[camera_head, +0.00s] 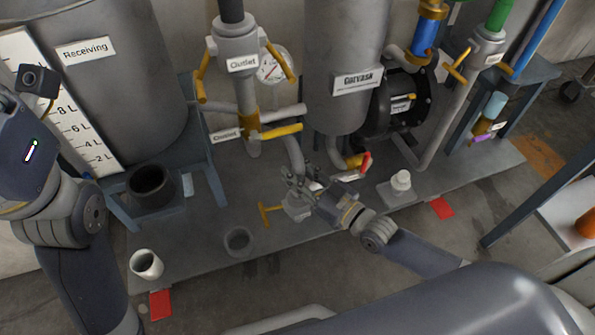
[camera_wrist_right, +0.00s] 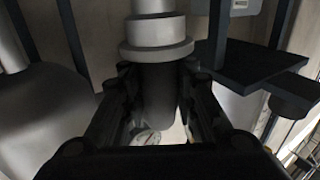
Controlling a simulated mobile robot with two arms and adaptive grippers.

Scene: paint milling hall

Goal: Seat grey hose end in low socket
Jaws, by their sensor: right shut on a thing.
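My right gripper (camera_head: 303,187) is low in front of the skid, its fingers closed around the grey hose end. In the right wrist view the hose end (camera_wrist_right: 157,85) is a grey cylinder with a wider pale collar, between the two dark fingers. The grey hose (camera_head: 293,152) runs down to the gripper from the pipework under the outlet. A light grey fitting (camera_head: 297,209) with a yellow T-handle (camera_head: 267,211) sits just below the fingers; it looks like the low socket. The gripper hides whether hose end and fitting touch. My left arm shows at the left, its gripper out of view.
A round grey cup (camera_head: 238,241) and a white cup (camera_head: 147,264) stand near the skid's front edge. A dark pot (camera_head: 151,185) is under the Receiving tank (camera_head: 115,75). A white-capped fitting (camera_head: 400,182) and red valve handle (camera_head: 365,163) lie to the right.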

